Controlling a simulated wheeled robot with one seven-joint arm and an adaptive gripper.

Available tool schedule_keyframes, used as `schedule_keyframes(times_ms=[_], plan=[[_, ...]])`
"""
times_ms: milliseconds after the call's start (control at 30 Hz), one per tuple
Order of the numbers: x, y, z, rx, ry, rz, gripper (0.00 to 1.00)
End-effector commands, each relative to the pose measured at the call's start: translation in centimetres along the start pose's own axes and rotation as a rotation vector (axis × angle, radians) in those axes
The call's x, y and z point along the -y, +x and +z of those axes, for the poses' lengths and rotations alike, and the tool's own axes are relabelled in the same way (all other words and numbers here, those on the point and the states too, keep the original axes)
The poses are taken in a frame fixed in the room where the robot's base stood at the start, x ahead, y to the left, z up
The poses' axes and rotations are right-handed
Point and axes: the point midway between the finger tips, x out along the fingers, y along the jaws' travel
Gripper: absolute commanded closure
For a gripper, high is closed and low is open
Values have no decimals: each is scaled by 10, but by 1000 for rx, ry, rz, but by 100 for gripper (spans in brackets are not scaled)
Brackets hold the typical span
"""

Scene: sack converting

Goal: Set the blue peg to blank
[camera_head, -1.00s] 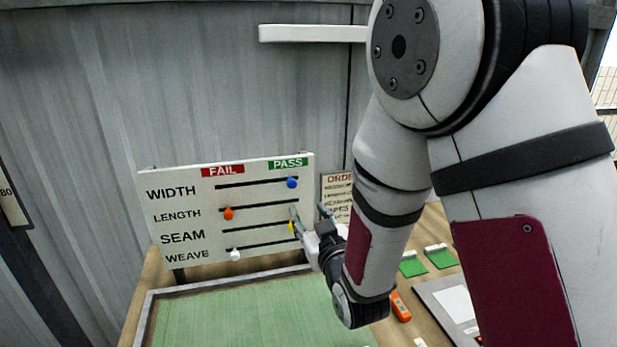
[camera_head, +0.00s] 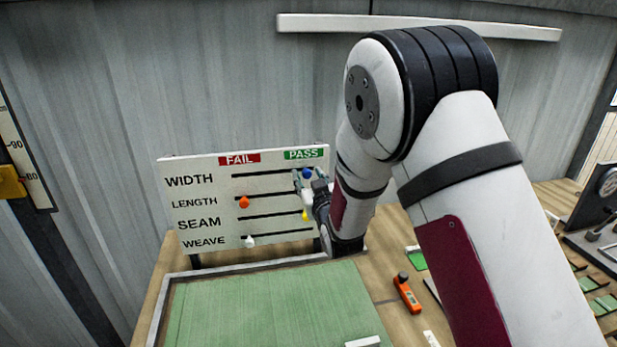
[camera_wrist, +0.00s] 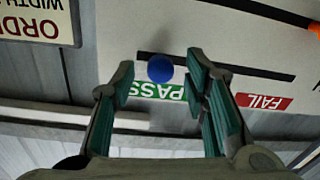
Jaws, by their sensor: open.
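The blue peg (camera_head: 307,173) is at the right end of the WIDTH slot, under the green PASS label, on the white board (camera_head: 215,170). My gripper (camera_head: 307,183) is at the board's right side, close to the blue peg. In the wrist view my gripper (camera_wrist: 160,75) is open, with the blue peg (camera_wrist: 160,68) between its fingertips, nearer the left one in the picture. I cannot tell whether either finger touches it. The word blank is not seen on the board.
An orange peg (camera_head: 244,202) is at the left of the LENGTH slot, a yellow peg (camera_head: 305,215) at the right of SEAM, and a white peg (camera_head: 249,241) at the left of WEAVE. A green mat (camera_head: 260,305) lies before the board. An orange tool (camera_head: 407,293) is on the table.

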Motion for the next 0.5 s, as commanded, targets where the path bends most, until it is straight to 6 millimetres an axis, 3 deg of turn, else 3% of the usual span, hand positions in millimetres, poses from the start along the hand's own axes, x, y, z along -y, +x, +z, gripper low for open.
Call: schedule_keyframes(times_ms=[400, 500], plan=[[0, 8, 0, 0, 0, 0, 59], [0, 8, 0, 0, 0, 0, 81]])
